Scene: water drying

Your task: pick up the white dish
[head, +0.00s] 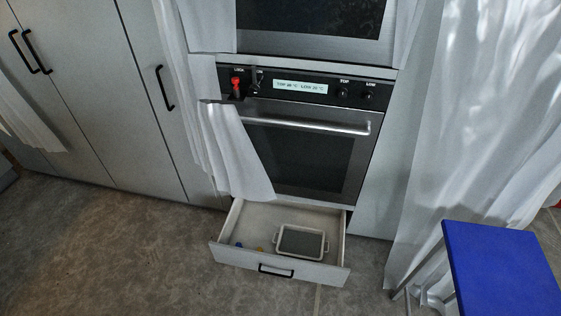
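A rectangular dish (323,246) with a pale rim, two small end handles and a dark grey inside sits in the open bottom drawer (235,251) below the oven. It lies in the right part of the drawer, flat on the drawer floor. No other dish shows. Neither of my grippers is in the head view.
A blue-topped stool (500,265) stands at right. Floor before the drawer is clear.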

